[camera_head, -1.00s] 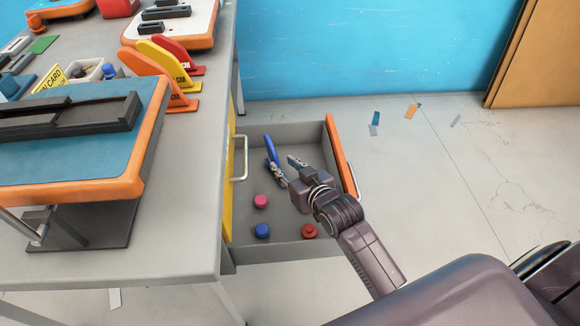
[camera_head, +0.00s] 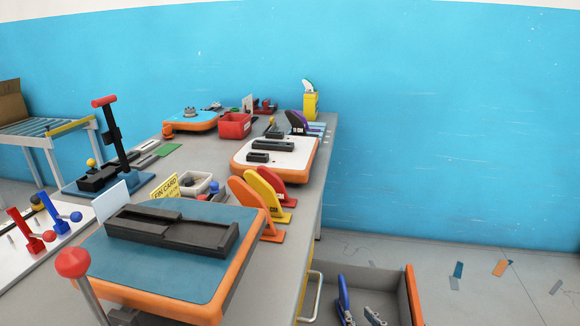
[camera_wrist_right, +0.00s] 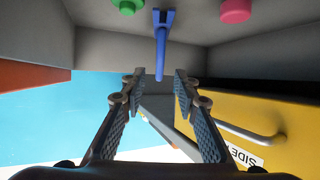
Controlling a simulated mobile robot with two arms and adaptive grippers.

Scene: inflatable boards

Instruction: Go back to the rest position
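My right gripper (camera_wrist_right: 157,86) is open in the right wrist view, its two fingers apart with nothing held between them. It is at the open drawer (camera_head: 385,283) on the side of the workbench. In the head view only the finger ends of this gripper (camera_head: 362,317) show at the bottom edge; the rest is cut off. A blue tool (camera_head: 343,292) lies in the drawer beside the fingers. The tool (camera_wrist_right: 161,45) also shows beyond the fingertips in the wrist view; I cannot tell whether they touch it. My left gripper is not in view.
A yellow panel with a handle (camera_wrist_right: 252,134) is close to the right gripper. A green knob (camera_wrist_right: 128,6) and a pink knob (camera_wrist_right: 236,10) are in the drawer. The workbench holds a blue-topped board (camera_head: 100,250), colored fins (camera_head: 262,195) and a red bin (camera_head: 235,125).

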